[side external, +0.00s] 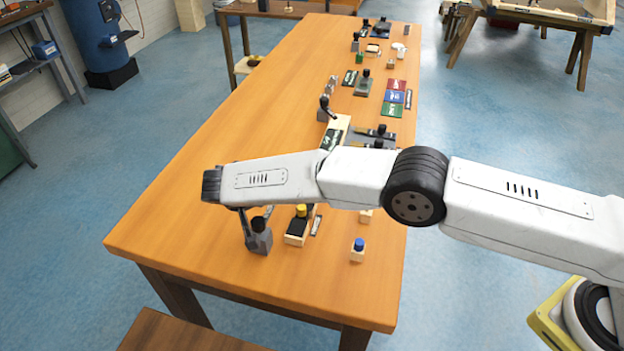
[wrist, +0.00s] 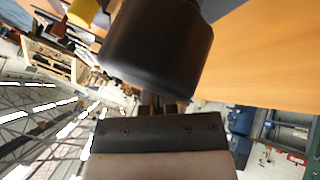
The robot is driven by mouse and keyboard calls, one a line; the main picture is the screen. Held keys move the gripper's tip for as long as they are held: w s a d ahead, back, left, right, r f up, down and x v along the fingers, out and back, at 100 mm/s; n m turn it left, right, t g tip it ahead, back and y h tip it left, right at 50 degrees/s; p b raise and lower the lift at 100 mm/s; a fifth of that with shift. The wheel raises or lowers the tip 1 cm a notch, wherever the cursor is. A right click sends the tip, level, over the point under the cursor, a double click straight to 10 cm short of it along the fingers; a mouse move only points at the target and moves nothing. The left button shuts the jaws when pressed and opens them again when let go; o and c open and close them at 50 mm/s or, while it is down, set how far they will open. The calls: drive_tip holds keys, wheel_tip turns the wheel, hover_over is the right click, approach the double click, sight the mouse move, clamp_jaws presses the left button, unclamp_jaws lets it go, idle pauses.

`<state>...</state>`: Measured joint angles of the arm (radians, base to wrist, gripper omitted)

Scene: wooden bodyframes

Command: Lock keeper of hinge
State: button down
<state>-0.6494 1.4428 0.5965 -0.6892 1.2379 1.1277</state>
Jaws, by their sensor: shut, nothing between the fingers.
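My gripper (side external: 247,232) points down at the near part of the wooden table, beside a dark grey fixture (side external: 260,240). In the wrist view its small brown fingers (wrist: 161,107) are shut, with nothing visible between them. A large rounded black part (wrist: 157,45) fills the upper middle of the wrist view, right in front of the fingertips. Whether they touch it I cannot tell. I cannot clearly make out which part is the hinge or its keeper. My arm covers part of the table.
A block with a black top and yellow knob (side external: 299,224) stands just right of the gripper; a yellow knob also shows in the wrist view (wrist: 82,12). A blue-knobbed block (side external: 358,250) is farther right. Several fixtures line the right side; the table's left side (side external: 215,120) is clear.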

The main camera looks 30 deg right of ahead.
drive_tip(key=shift+s+d+m+g, duration=0.15)
drive_tip(key=shift+d+m+g, duration=0.2)
drive_tip(key=shift+m, duration=0.25)
drive_tip(key=shift+s+d, duration=0.3)
drive_tip(key=shift+d, duration=0.05)
drive_tip(key=shift+s+d+m+g+h, duration=0.3)
drive_tip(key=shift+m+g, duration=0.2)
drive_tip(key=shift+m, duration=0.25)
drive_tip(key=shift+s+d+m+g+h, duration=0.25)
drive_tip(key=shift+m+g, duration=0.2)
drive_tip(key=shift+m, duration=0.3)
drive_tip(key=shift+s, duration=0.1)
drive_tip(key=shift+r, duration=0.1)
drive_tip(key=v, duration=0.7)
drive_tip(key=shift+s+r, duration=0.1)
idle(0.3)
